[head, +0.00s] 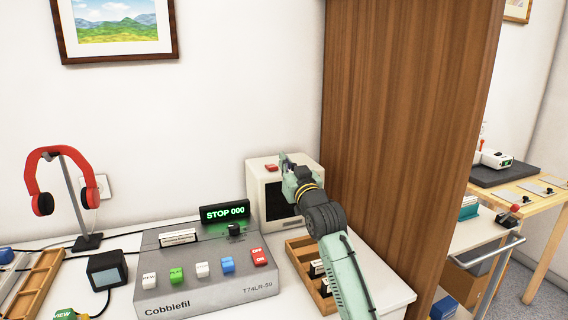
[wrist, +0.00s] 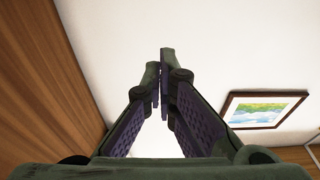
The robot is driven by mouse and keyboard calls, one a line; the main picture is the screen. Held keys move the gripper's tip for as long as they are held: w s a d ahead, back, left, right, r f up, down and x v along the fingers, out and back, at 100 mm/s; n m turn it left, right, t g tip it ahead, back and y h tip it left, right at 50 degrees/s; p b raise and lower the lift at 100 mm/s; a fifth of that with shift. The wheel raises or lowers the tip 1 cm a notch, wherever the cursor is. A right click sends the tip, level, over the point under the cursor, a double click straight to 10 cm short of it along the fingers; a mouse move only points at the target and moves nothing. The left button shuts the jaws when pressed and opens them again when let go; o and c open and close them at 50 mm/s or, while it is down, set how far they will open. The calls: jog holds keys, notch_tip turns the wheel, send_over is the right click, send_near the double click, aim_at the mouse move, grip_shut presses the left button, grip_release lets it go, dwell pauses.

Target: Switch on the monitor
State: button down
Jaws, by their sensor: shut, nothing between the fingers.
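The monitor (head: 276,198) is a small beige box with a dark screen, standing at the back of the white desk against the wooden panel. A red button or switch (head: 271,168) shows on its top, near the left front. My gripper (head: 287,163) is above the monitor's top, just right of the red part in the head view; I cannot tell whether it touches anything. Its fingers are shut and empty, and their tips also show in the wrist view (wrist: 162,82). My gripper and arm hide the right part of the monitor.
The tall wooden panel (head: 405,130) closes the right side. Red headphones (head: 41,190) hang at left.

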jog(key=r+p, duration=0.2)
jog(key=p, duration=0.1)
send_over(278, 174)
jog(key=shift+w+a+f, duration=0.1)
jog(key=shift+w+a, duration=0.05)
notch_tip(278, 174, down, 3)
jog(key=shift+w+p, duration=0.15)
jog(key=shift+p, duration=0.45)
jog(key=shift+f, duration=0.65)
jog(key=f+b, duration=0.2)
jog(key=b, duration=0.1)
jog(key=shift+s, duration=0.3)
jog(key=shift+r+p, duration=0.55)
jog(key=shift+r, duration=0.1)
jog(key=r+p, duration=0.1)
jog(key=r, duration=0.1)
jog(key=r+p, duration=0.1)
jog(key=r, duration=0.1)
jog(key=shift+s, duration=0.4)
jog(key=s+d+f+b, duration=0.3)
jog(key=s+f+b, duration=0.1)
jog(key=s, duration=0.4)
jog(key=shift+f+b, duration=0.35)
jog(key=shift+f, duration=0.25)
